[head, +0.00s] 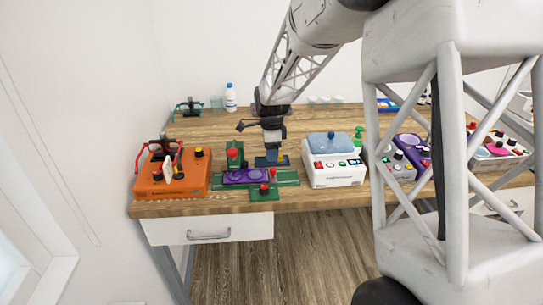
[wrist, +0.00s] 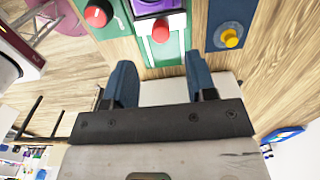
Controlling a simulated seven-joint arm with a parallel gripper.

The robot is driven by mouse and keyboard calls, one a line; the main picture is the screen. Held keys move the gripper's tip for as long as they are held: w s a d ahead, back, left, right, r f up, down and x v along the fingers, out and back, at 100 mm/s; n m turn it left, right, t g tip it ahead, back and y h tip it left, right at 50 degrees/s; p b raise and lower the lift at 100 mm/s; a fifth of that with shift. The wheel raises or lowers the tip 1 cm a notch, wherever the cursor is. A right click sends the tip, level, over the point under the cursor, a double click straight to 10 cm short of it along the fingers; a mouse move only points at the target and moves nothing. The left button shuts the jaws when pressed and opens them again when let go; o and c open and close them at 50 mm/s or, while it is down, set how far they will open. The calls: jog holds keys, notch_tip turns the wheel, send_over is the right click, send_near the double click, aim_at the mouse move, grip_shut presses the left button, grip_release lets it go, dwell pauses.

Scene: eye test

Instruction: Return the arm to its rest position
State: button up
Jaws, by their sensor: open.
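My arm reaches down over the wooden desk (head: 150,207) from the upper right in the head view. My gripper (head: 275,154) points down above the back of the green panel group, near a dark blue plate (head: 262,161) with a yellow button. In the wrist view my gripper (wrist: 159,62) has its two blue fingers spread apart, with nothing held between them. Beyond the fingers lie a green panel (wrist: 172,48) with a red button (wrist: 161,28) and the blue plate with its yellow button (wrist: 231,38). Exact height above the panels is hard to tell.
An orange box (head: 150,184) with red handles stands left. A white device (head: 335,175) with a blue lid stands right of my gripper. A purple panel (head: 240,176) lies in front. A bottle (head: 231,98) stands at the back. Bare wood shows behind the orange box.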

jog(key=shift+s+r, duration=0.1)
dwell(0.3)
jog(key=s+d+r+n, duration=0.45)
jog(key=s+r, duration=0.45)
jog(key=s, duration=0.3)
jog(key=s+d+r+n+t, duration=0.1)
jog(key=s+n, duration=0.3)
jog(key=s, duration=0.7)
jog(key=s+d+r+n, duration=0.1)
jog(key=s+d+n, duration=0.2)
jog(key=s, duration=0.8)
jog(key=s+d+r+n+t, duration=0.1)
jog(key=s+d+r+n, duration=0.1)
jog(key=s+n, duration=0.4)
jog(key=s, duration=0.4)
jog(key=shift+s+t, duration=0.3)
jog(key=shift+s, duration=0.1)
jog(key=shift+c, duration=0.6)
